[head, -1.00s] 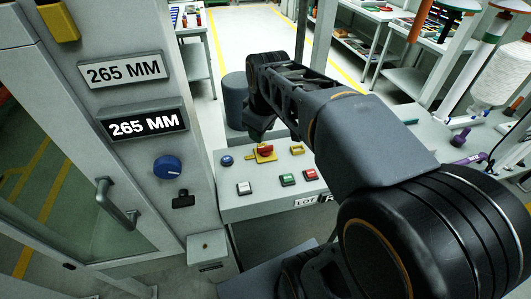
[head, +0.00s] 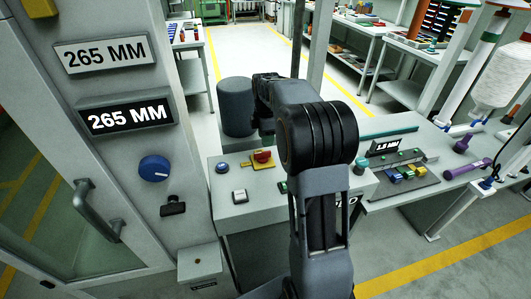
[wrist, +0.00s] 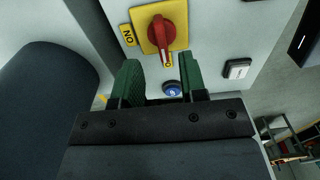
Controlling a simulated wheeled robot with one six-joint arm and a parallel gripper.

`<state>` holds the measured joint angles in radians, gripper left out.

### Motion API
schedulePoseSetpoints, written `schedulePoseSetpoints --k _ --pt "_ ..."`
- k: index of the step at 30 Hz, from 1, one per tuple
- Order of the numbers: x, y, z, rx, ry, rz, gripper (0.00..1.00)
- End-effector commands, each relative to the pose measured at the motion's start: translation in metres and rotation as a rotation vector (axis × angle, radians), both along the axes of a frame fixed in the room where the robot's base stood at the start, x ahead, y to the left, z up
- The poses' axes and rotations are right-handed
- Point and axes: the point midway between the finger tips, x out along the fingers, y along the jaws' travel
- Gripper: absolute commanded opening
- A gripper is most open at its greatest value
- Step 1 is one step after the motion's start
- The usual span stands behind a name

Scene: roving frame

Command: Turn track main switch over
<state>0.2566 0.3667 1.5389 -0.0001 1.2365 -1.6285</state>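The main switch is a red rotary handle (head: 262,156) on a yellow plate, on the grey sloping panel (head: 255,211). In the wrist view the red handle (wrist: 163,38) points down the picture, its tip by a small round mark. A yellow "ON" tag (wrist: 127,36) sits left of the plate. My gripper (wrist: 160,78) is open, its two green fingers apart and nothing held. The handle lies just past the fingertips, roughly centred between them; I see no contact. In the head view the fingers are hard to make out.
A blue button (wrist: 172,89) shows between the fingers, with a white button (wrist: 237,69) to the right. A green button (head: 283,187) is partly behind my arm. A dark grey cylinder (head: 237,105) stands behind the panel. A cabinet with a blue knob (head: 154,168) stands left.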

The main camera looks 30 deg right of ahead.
Motion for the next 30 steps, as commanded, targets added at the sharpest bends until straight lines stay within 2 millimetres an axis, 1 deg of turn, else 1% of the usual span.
schedulePoseSetpoints --k 1,6,9,12,18,26,27,30 --pt "-0.001 0.000 -0.010 0.001 0.004 0.000 0.39" --pt "-0.001 0.000 -0.038 0.001 0.003 -0.001 0.39" --pt "-0.001 0.000 -0.051 0.001 0.003 -0.001 0.39" --pt "0.000 0.000 -0.059 0.000 0.001 -0.001 0.39" --pt "0.000 0.000 -0.069 0.000 0.001 -0.001 0.39" --pt "0.000 0.000 -0.069 0.000 0.000 -0.001 0.39" --pt "0.000 0.000 -0.069 0.000 0.000 -0.001 0.38" --pt "0.000 0.000 -0.069 0.000 0.000 -0.001 0.28"
